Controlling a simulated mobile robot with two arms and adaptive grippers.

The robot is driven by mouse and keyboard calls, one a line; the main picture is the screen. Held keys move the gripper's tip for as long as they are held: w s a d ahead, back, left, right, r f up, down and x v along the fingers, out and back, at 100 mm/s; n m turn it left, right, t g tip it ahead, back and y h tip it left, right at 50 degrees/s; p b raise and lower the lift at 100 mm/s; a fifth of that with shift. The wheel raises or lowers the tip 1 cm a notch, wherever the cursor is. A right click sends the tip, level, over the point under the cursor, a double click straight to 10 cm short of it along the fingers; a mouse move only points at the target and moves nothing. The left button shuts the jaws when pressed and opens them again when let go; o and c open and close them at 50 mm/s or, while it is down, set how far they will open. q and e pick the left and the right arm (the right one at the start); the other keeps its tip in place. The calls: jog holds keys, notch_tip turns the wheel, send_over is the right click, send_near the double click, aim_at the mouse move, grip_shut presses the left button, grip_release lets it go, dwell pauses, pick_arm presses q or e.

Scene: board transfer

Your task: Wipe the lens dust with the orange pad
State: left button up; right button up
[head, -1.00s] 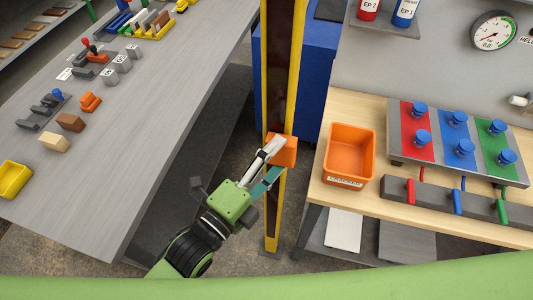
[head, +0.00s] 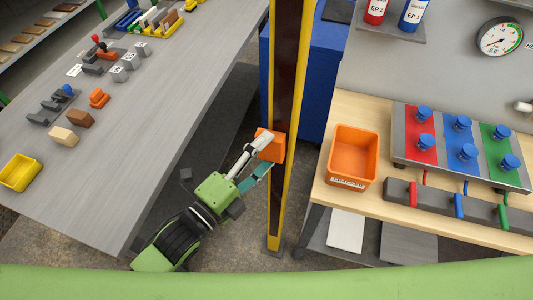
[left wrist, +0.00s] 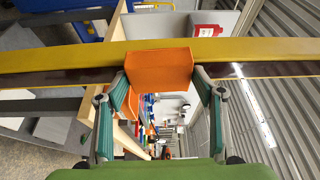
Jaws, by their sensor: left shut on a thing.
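My left gripper (head: 264,157) reaches in from the lower left and is shut on the orange pad (head: 272,145). In the left wrist view the pad (left wrist: 160,69) sits between the two teal-padded fingers. A tall upright post (head: 284,195) with yellow edges and a dark brown strip, probably the lens, stands just beyond the pad. In the left wrist view the post (left wrist: 60,59) runs across behind the pad. The pad overlaps the post's left part in the head view; I cannot tell whether they touch. No dust can be made out. My right gripper is not in view.
A grey table (head: 150,120) with small blocks and a yellow bin (head: 20,173) lies left. A wooden bench (head: 335,115) at right holds an orange bin (head: 354,155) and a panel of blue knobs (head: 462,150). A blue cabinet (head: 325,70) stands behind the post.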

pick_arm(q)
jog(key=shift+w+a+r, duration=0.1)
jog(key=shift+s+a+p, duration=0.3)
jog(key=shift+s+p, duration=0.05)
jog(key=shift+s, duration=0.45)
jog(key=shift+s+a+p, duration=0.15)
jog(key=shift+s+a, duration=0.15)
jog(key=shift+s, duration=0.7)
jog(key=shift+s+a+p, duration=0.15)
jog(key=shift+s+a, duration=0.1)
jog(key=shift+s, duration=0.7)
jog(key=shift+s+a+p, duration=0.25)
jog(key=shift+s, duration=0.5)
jog(key=shift+s+a+p, duration=0.2)
jog(key=shift+s, duration=0.5)
